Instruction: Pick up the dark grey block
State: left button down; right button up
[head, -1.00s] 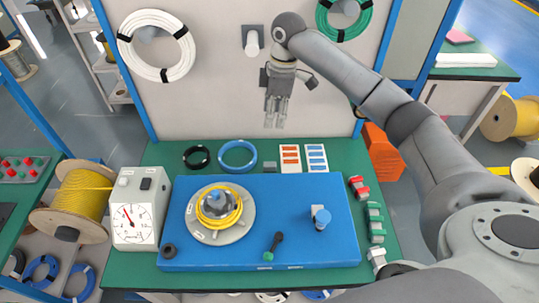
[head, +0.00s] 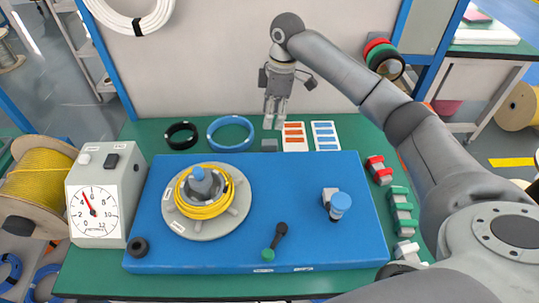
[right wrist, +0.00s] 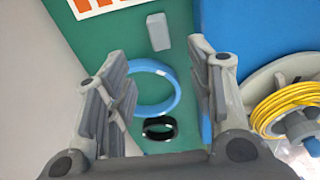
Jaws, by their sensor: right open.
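The dark grey block (head: 269,145) is small and lies on the green table just behind the blue board, left of the cards. In the right wrist view the block (right wrist: 158,31) is at the top, beyond the fingertips. My right gripper (head: 273,122) points down, open and empty, just above and behind the block in the head view. In the right wrist view its two fingers (right wrist: 160,62) are spread wide with nothing between them. The block is apart from the fingers. My left gripper is not in view.
A blue ring (head: 231,133) and a black ring (head: 181,136) lie left of the block. Cards with orange (head: 295,137) and blue marks (head: 326,136) lie right of it. The blue board (head: 275,200) carries a yellow cable coil (head: 205,208). A dial box (head: 100,200) stands left.

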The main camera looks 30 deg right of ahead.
aim_at(270, 142)
jog(key=shift+f, duration=0.7)
jog(key=f, duration=0.6)
jog(key=a+f, duration=0.1)
jog(key=f, duration=0.3)
jog(key=shift+w, duration=0.25)
jog(key=shift+c, duration=0.3)
jog(key=c, duration=1)
jog(key=shift+c, duration=0.2)
jog(key=shift+r, duration=0.15)
